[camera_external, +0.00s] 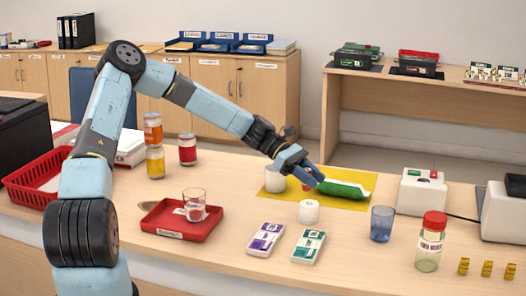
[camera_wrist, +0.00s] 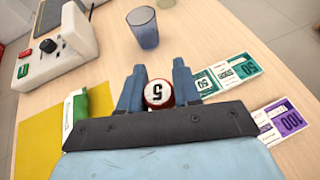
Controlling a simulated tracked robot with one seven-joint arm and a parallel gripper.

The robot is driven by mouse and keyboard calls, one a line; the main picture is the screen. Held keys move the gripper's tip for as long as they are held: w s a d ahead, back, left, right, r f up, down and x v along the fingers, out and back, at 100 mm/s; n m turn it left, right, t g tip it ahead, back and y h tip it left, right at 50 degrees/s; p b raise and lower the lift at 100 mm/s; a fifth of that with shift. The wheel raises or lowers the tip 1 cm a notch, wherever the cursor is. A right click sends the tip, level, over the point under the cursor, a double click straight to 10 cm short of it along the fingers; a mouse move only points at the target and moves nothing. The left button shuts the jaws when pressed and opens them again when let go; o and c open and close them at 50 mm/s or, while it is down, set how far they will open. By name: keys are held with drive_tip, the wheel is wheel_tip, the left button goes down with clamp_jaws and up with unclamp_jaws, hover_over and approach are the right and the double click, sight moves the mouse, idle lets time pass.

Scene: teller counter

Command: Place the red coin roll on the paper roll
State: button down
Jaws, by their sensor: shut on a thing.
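My gripper (camera_external: 309,176) is shut on the red coin roll (camera_external: 306,187), which hangs just below its fingertips. In the wrist view, my gripper (camera_wrist: 159,91) has a finger on each side of the coin roll (camera_wrist: 157,95); its white end marked 5 faces the camera. The white paper roll (camera_external: 309,212) stands upright on the counter, in front of the yellow mat and below the coin roll in the picture. A gap shows between the two. The paper roll is not visible in the wrist view.
The yellow mat (camera_external: 355,202) holds a green packet (camera_external: 343,188) and a white cylinder (camera_external: 274,180). Banknote bundles (camera_external: 266,239), a blue glass (camera_external: 382,224) and a red-lidded jar (camera_external: 430,243) stand nearby. A red tray (camera_external: 170,232) with a clear glass (camera_external: 195,206) is left.

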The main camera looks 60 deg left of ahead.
drive_tip(key=shift+w+a+f, duration=0.2)
drive_tip(key=shift+w+f, duration=0.5)
drive_tip(key=shift+f, duration=1.7)
drive_tip(key=c, duration=0.8)
unclamp_jaws()
drive_tip(key=v, duration=1.2)
drive_tip(key=shift+a, duration=0.1)
